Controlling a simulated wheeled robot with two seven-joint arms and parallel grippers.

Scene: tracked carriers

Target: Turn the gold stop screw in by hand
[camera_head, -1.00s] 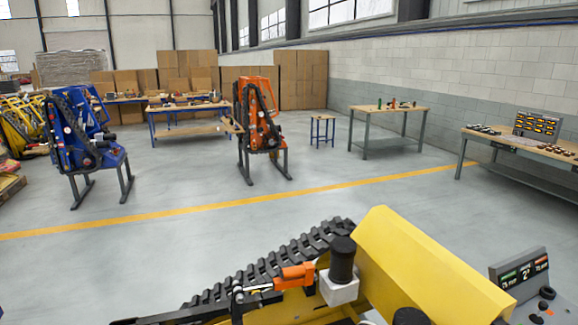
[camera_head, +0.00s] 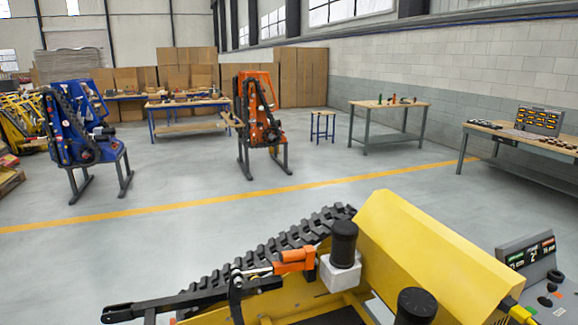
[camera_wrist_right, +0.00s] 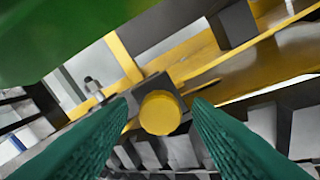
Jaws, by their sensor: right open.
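The gold stop screw (camera_wrist_right: 160,112) shows in the right wrist view as a round yellow-gold head in front of a dark block. My right gripper (camera_wrist_right: 163,106) is open, with one green ribbed finger on each side of the screw head. A gap shows between each finger and the head, and the screw's shank is hidden. In the head view I see the yellow carrier (camera_head: 425,255) with its black track, but I cannot make out the screw there. My left gripper is in neither view.
A console with a lit display (camera_head: 530,252) is at the right. Blue (camera_head: 85,135) and orange (camera_head: 258,115) carriers stand farther off on open floor.

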